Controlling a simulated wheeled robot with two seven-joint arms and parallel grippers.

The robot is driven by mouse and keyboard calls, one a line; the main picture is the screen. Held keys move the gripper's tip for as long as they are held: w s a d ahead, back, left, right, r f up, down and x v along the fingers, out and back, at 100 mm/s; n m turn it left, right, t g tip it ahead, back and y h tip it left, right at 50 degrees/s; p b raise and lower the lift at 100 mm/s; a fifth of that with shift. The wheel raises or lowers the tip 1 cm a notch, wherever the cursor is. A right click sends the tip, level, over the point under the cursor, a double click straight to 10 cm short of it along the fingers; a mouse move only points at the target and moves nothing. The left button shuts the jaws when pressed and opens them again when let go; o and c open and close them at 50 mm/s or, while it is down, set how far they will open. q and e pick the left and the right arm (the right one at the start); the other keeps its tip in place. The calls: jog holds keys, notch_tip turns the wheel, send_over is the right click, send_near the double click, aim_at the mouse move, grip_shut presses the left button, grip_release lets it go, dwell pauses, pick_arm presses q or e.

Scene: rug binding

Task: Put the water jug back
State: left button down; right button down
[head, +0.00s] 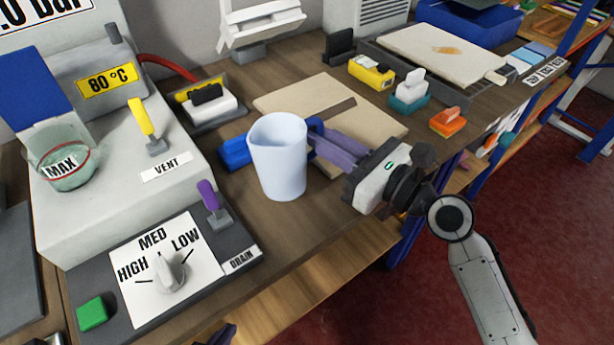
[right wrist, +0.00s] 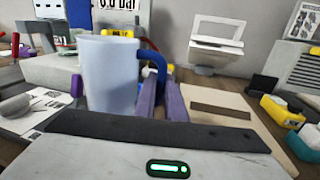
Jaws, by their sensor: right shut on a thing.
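The water jug (head: 279,160) is pale blue-white, upright, with a blue handle on its right side. It stands out over the front part of the bench; I cannot tell whether its base touches the wood. My right gripper (head: 322,142), with purple fingers, comes from the right and is shut on the jug's handle. The right wrist view shows the jug (right wrist: 112,75) and its blue handle (right wrist: 158,62) at the fingers. A small dark purple tip at the bottom edge seems to be my left gripper (head: 222,335); most of it is out of view.
A grey machine (head: 110,215) with a glass beaker (head: 62,160) marked MAX, yellow and purple levers and a dial stands left. A blue object (head: 235,152) lies just left of the jug. Flat tan boards (head: 300,95) lie behind. Yellow, teal and orange tools sit right.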

jog(key=shift+f, duration=0.95)
notch_tip(320, 180, down, 5)
jog(key=b, duration=0.2)
jog(key=shift+r+b, duration=0.15)
jog(key=shift+b, duration=0.25)
jog(key=c, duration=1.8)
grip_release()
